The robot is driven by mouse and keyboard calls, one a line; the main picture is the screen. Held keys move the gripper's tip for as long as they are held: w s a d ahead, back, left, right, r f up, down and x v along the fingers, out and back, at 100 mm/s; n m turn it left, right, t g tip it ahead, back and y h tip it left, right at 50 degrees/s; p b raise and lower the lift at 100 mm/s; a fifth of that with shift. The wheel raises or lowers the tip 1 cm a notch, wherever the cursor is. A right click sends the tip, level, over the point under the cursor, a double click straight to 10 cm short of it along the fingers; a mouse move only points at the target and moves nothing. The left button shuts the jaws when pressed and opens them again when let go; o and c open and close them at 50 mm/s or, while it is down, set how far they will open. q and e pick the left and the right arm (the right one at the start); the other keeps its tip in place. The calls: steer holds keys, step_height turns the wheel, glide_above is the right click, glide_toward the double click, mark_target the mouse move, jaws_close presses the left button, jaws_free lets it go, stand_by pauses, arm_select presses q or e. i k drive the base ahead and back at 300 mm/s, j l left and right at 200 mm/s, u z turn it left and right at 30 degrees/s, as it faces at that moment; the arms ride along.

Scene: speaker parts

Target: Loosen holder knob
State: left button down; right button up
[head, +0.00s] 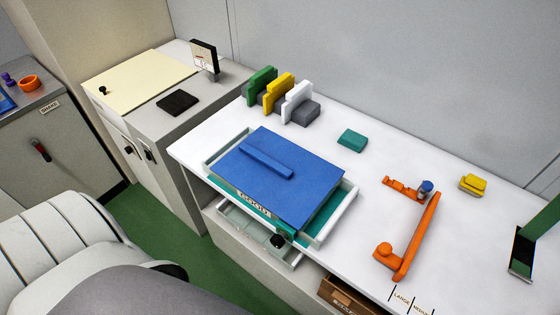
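An orange holder (419,236) lies on the right part of the white table. It has a long bar, a toothed upper arm (402,188) and a rounded orange end (384,249) at the front. A small blue knob (427,186) with a greyish part beside it sits at the holder's upper corner. The gap, if any, between knob and holder is too small to tell. Neither of my grippers shows in the head view, and nothing touches the knob.
A tray (341,212) with a blue lid (285,180) stands left of the holder. A teal block (352,140) and yellow block (473,184) lie behind. A green and black piece (525,250) stands at right. An open box (345,298) sits below the front edge.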

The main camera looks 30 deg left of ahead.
mark_target(278, 240)
steer(key=u, duration=0.85)
